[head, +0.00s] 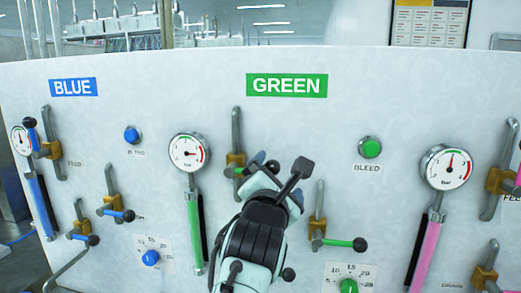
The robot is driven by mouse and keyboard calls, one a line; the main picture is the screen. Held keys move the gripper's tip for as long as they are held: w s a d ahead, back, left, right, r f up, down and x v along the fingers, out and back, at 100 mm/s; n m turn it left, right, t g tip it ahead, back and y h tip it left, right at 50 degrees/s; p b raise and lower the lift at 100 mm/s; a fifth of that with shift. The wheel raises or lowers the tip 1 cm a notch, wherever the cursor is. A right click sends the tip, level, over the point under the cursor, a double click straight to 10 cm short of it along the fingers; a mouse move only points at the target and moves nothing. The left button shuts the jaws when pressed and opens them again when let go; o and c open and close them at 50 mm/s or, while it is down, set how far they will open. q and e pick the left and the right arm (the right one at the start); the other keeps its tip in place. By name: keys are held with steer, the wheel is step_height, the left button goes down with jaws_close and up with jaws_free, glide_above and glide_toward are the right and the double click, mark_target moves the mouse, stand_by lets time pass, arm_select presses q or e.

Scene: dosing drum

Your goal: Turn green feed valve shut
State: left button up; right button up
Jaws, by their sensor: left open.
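The green feed valve (235,160) is a brass body on a grey vertical pipe, below the GREEN label (287,85) on the panel. A bit of its green lever shows at the body. The rest of the lever runs behind my left gripper, so its angle is hard to tell. My left gripper (284,168) is open, just right of the valve body, with its dark fingertips pointing up. I cannot tell whether it touches the lever. My right gripper is out of view.
A green-column gauge (189,152) stands left of the valve. A second green valve (318,227) with a horizontal lever, a green BLEED button (370,147) and a green dial (348,286) are to the right. Blue valves (113,202) are further left.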

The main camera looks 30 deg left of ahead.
arm_select(q)
steer(key=shift+f, duration=0.45)
steer(key=shift+a+r, duration=0.1)
steer(key=shift+s+a+r, duration=0.15)
steer(key=shift+a+r, duration=0.3)
steer(key=shift+s, duration=0.1)
